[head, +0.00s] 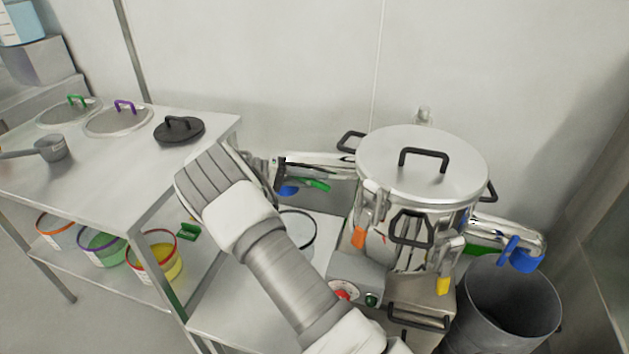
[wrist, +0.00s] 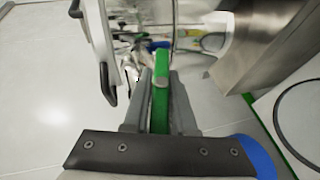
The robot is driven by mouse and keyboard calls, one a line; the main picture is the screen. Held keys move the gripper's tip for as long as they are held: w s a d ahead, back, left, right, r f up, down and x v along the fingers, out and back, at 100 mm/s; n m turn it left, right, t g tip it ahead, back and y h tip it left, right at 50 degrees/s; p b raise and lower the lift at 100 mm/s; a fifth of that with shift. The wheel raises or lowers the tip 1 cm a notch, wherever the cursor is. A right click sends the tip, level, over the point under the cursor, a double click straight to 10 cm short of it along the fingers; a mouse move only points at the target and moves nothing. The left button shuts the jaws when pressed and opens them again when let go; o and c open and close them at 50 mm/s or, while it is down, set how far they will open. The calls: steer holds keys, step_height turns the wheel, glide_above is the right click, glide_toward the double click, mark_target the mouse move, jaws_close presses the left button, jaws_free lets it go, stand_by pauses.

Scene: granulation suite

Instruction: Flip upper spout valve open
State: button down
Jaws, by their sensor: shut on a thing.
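A shiny steel pot (head: 420,195) with a lid and black handles stands right of centre in the head view. A metal spout (head: 325,158) sticks out from its left side, with a green valve lever (head: 318,184) just below it. My gripper (head: 303,175) reaches in from the left at this spout. In the wrist view my gripper (wrist: 157,82) has its two grey fingers closed on the green lever (wrist: 160,112), which runs along between them. A second spout (head: 515,236) with blue and green parts is on the pot's right. The inside of the valve is hidden.
A steel table (head: 90,175) with lids and a scoop stands at left. Coloured buckets (head: 155,258) are on its lower shelf. A dark grey bin (head: 510,300) stands right of the pot. A control box (head: 355,280) with red and green knobs is below it. The wall is close behind.

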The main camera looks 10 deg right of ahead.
steer(key=shift+r+n+g+h+b, duration=0.1)
steer(key=shift+n+g+h+b, duration=0.35)
steer(key=shift+h, duration=0.95)
steer(key=c, duration=0.8)
jaws_free()
steer(key=shift+o, duration=0.2)
steer(key=w+a, duration=0.1)
steer(key=a, duration=1)
steer(key=shift+w+a+b, duration=0.25)
steer(key=shift+a+b, duration=0.1)
steer(key=shift+a, duration=0.05)
